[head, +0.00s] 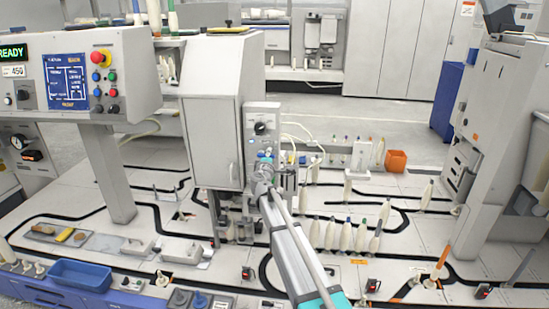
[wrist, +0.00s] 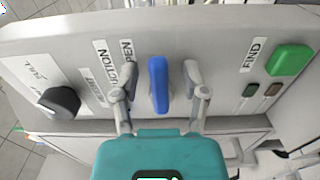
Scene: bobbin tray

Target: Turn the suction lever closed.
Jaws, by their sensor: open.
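The suction lever (wrist: 159,84) is a blue handle on the grey panel (wrist: 215,45). It stands upright in the wrist view, to the right of the printed words "SUCTION" and "OPEN". My gripper (wrist: 160,92) is open, with one finger on each side of the lever. A gap shows between the lever and each finger, so nothing is gripped. In the head view my gripper (head: 264,165) is at the small control box (head: 262,120), and a bit of blue shows there; the lever's shape is too small to tell.
On the same panel are a black knob (wrist: 59,101) at left and a green button (wrist: 290,59) at right, near the label "FIND". A tall grey cabinet (head: 213,120) stands just left of the control box. Several bobbins (head: 345,236) stand right of my arm.

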